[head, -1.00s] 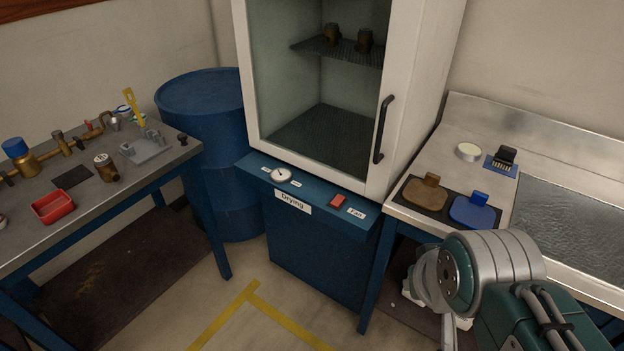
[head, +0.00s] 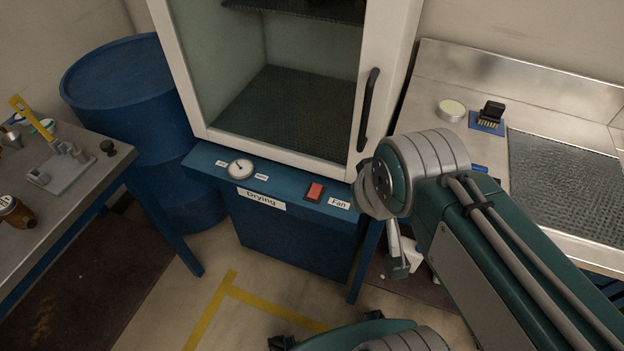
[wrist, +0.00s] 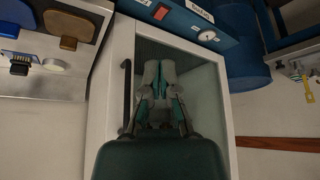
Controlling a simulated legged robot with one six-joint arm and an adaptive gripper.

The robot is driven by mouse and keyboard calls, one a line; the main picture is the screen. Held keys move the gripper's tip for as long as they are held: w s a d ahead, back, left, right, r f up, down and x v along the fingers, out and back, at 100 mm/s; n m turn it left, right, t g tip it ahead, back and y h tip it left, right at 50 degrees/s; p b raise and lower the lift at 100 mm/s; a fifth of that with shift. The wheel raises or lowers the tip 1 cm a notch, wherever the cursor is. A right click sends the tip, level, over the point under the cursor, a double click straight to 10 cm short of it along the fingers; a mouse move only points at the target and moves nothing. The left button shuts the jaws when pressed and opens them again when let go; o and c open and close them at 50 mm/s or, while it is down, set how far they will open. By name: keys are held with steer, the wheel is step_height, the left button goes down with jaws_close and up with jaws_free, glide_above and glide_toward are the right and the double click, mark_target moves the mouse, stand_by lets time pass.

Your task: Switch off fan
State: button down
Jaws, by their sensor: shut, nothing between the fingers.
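The fan switch is a red rocker (head: 314,191) on the blue front panel (head: 222,178) of the drying cabinet, left of the "Fan" label (head: 339,204). It also shows near the top of the upside-down wrist view (wrist: 161,12). I cannot tell which way the rocker is tipped. My gripper (wrist: 159,68) is shut and empty in the wrist view, with the cabinet's glass door behind it. Its fingertips appear below the switch in that picture and apart from it. My arm reaches in from the right in the head view.
A white dial (head: 240,169) sits left of the switch, above the "Drying" label (head: 261,199). The cabinet door has a black handle (head: 369,110). A blue barrel (head: 130,85) and a workbench (head: 95,195) stand left; a metal counter (head: 450,55) stands right.

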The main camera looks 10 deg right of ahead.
steer(key=w+a+f+m+t+y, duration=0.1)
steer(key=w+a+f+t, duration=0.15)
steer(key=w+a, duration=0.45)
steer(key=w+a+f+m+t+y, duration=0.1)
steer(key=w+a+f+m, duration=0.2)
steer(key=w, duration=0.8)
steer(key=w+d+f+m+h, duration=0.1)
steer(key=d+f+h, duration=0.1)
steer(key=f+h, duration=0.2)
steer(key=w+d+f+m+h, duration=0.1)
steer(key=d+f+m+h, duration=0.1)
steer(key=f, duration=0.8)
steer(key=shift+d+f+g+h, duration=0.2)
steer(key=shift+d+g+h, duration=0.15)
steer(key=shift+d+h, duration=0.55)
steer(key=shift+a, duration=0.25)
